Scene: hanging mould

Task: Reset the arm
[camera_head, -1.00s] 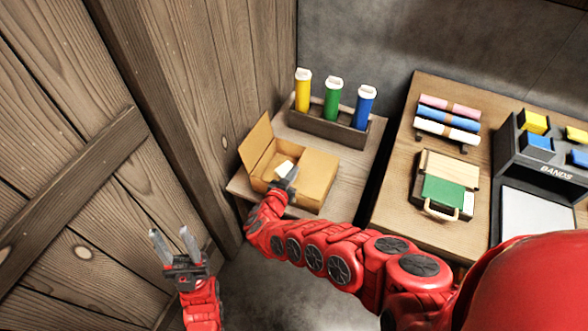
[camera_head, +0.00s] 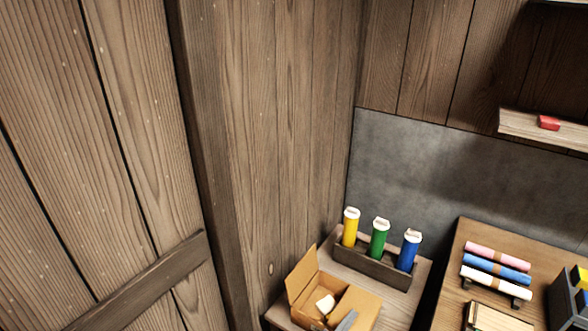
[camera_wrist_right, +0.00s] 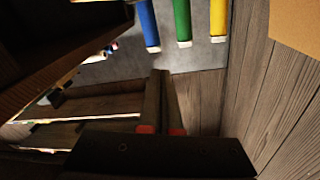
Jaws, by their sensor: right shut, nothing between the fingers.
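My right gripper (camera_head: 347,321) shows only as a grey tip at the bottom edge of the head view, over the right part of an open cardboard box (camera_head: 302,276). In the right wrist view its two fingers (camera_wrist_right: 160,80) lie close together, shut with nothing between them. A small white object (camera_head: 325,304) lies in the box, just left of the gripper tip and apart from it. The rest of my right arm is hidden below the frame. My left gripper is out of view.
Yellow (camera_head: 351,227), green (camera_head: 379,238) and blue (camera_head: 409,250) tubes stand in a wooden rack (camera_head: 372,266) behind the box. Rolled bundles (camera_head: 497,268) lie on the table at right. A wooden wall (camera_head: 270,150) closes the left side. A shelf (camera_head: 520,125) holds a red object (camera_head: 549,123).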

